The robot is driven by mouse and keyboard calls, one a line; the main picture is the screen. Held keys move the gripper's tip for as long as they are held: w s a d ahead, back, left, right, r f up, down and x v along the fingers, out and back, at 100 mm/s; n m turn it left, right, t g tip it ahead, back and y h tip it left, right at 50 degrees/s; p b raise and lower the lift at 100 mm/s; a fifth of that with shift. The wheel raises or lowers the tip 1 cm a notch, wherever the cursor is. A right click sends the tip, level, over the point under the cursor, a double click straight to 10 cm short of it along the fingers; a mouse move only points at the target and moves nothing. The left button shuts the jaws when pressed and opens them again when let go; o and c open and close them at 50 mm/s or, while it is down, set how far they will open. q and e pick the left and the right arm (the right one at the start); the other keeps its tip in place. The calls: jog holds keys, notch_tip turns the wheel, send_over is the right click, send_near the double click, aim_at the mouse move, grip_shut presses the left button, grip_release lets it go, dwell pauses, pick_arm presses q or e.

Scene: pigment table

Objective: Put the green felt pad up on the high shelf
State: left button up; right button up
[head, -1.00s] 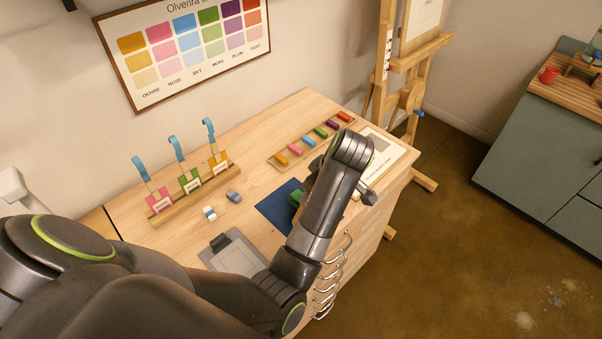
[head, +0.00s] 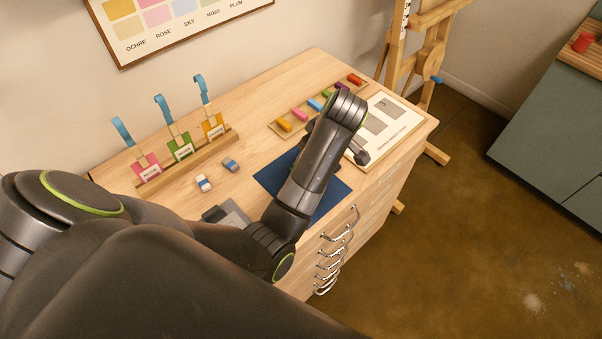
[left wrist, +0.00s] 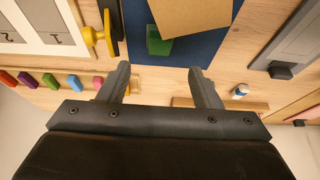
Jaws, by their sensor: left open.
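The green felt pad (left wrist: 158,42) shows in the left wrist view as a small green block on the dark blue mat (left wrist: 225,45), against the edge of a tan sheet or block (left wrist: 190,14). In the head view my left forearm crosses the mat (head: 332,200) and hides the pad. My left gripper (left wrist: 162,75) is open and empty in the left wrist view, its fingers spread on either side of the pad's line and apart from it. In the head view this gripper is mostly hidden behind my arm. My right gripper and a high shelf are not in view.
Colored sticks (head: 300,114) lie in a tray by a white chart card (head: 392,125). A rack (head: 190,160) with tagged holders and two small erasers (head: 204,183) are left of the mat. Bare wood lies behind the mat.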

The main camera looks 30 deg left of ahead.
pick_arm(q)
jog(key=shift+b+x, duration=0.4)
jog(key=shift+x, duration=0.4)
jog(key=shift+a+f, duration=0.1)
jog(key=shift+f, duration=0.15)
jog(key=shift+p+x, duration=0.35)
jog(key=shift+x, duration=0.45)
jog(key=shift+a+f, duration=0.1)
jog(key=shift+f, duration=0.05)
jog(key=p+x, duration=0.1)
jog(key=x, duration=0.3)
jog(key=shift+w+a+p, duration=0.15)
jog(key=shift+p, duration=0.2)
jog(key=shift+a+f, duration=0.1)
jog(key=shift+f, duration=0.3)
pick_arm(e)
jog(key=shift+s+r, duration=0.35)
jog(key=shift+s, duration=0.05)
